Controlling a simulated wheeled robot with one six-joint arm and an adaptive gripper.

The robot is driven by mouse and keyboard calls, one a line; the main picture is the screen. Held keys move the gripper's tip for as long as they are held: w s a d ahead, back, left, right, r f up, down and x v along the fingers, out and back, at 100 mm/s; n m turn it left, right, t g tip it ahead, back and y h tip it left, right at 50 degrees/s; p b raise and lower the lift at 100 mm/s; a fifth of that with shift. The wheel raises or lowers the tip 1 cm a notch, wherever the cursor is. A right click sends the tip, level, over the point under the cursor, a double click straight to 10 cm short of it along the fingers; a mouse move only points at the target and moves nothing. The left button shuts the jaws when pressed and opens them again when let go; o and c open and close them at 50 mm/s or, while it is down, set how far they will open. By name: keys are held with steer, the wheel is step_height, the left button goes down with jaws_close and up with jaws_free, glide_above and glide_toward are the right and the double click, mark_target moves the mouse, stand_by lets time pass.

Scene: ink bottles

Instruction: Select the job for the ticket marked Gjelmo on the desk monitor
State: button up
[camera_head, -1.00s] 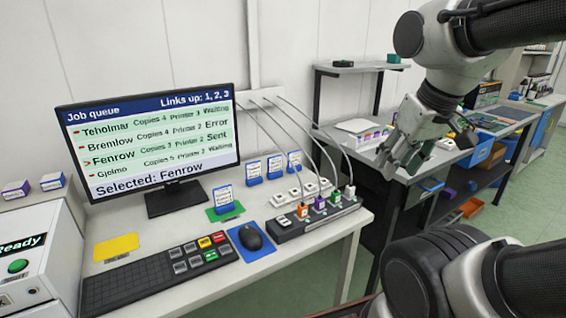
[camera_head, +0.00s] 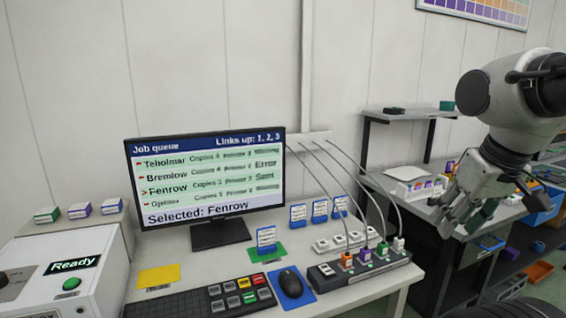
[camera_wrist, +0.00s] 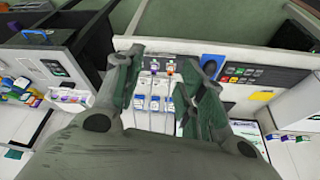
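The desk monitor (camera_head: 208,180) shows a job queue listing Teholmar, Bremlow, Fenrow and Gjelmo. The mark stands at Fenrow, and the bottom line reads "Selected: Fenrow". The Gjelmo row (camera_head: 162,203) is directly below it. The dark keyboard (camera_head: 165,306) has grey, yellow, red and green keys at its right end; it also shows in the wrist view (camera_wrist: 275,77). A ticket in a blue holder (camera_head: 266,239) stands on a green mat; its writing is too small to read. My gripper (camera_head: 457,222) is at the right, away from the keyboard. In the wrist view its fingers (camera_wrist: 163,75) are apart and empty.
A white machine marked Ready (camera_head: 65,268) stands left. A second bench (camera_head: 425,205) is at the right.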

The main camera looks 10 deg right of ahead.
stand_by(0.8)
jaws_close()
stand_by(1.1)
